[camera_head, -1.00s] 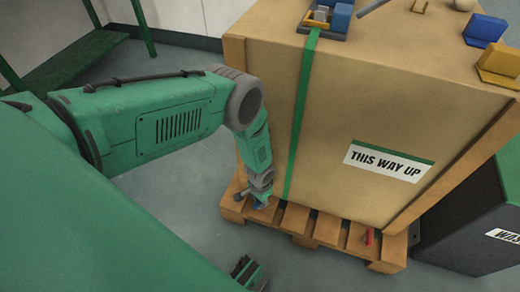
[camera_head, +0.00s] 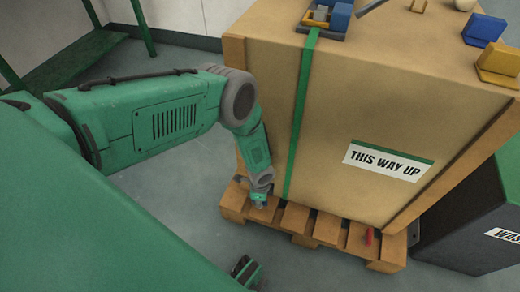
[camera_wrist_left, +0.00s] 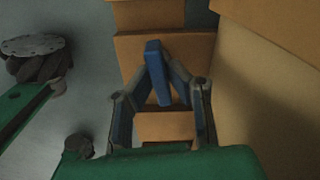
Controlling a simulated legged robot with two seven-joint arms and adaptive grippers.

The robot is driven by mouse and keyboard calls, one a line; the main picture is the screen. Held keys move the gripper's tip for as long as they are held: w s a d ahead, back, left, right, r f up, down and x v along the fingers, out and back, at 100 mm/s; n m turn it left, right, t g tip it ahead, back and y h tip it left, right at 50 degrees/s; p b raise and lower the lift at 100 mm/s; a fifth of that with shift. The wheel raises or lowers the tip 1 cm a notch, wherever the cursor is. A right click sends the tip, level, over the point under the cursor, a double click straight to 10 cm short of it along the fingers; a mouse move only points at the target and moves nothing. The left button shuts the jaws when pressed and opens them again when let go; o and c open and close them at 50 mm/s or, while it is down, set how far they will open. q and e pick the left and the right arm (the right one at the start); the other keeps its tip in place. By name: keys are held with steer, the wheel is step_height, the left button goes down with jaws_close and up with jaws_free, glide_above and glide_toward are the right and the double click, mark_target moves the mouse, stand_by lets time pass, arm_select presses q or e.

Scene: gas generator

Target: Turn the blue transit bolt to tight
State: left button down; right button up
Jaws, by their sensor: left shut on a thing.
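The blue transit bolt (camera_wrist_left: 157,72) shows in the left wrist view as an upright blue bar over the wooden pallet (camera_wrist_left: 165,126). My left gripper (camera_wrist_left: 160,76) is shut on it, with a finger on each side. In the head view my left gripper (camera_head: 259,203) is low at the crate's left corner, just over the pallet (camera_head: 300,222). There the bolt is hidden by the gripper.
A tall crate (camera_head: 375,110) with a green strap (camera_head: 301,115) stands on the pallet, close beside my left arm. A red part (camera_head: 369,237) is at the pallet's front right. A dark bin (camera_head: 470,220) stands to the right.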

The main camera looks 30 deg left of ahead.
arm_select(q)
steer(key=shift+s+a+m, duration=0.1)
steer(key=shift+s+m, duration=0.05)
steer(key=shift+m, duration=0.85)
steer(key=c, duration=1.6)
jaws_free()
steer(key=shift+f, duration=0.1)
steer(key=shift+o, duration=0.2)
steer(key=shift+w+r, duration=0.2)
steer(key=shift+r, duration=0.15)
step_height(320, 180, up, 11)
steer(key=shift+r, duration=0.15)
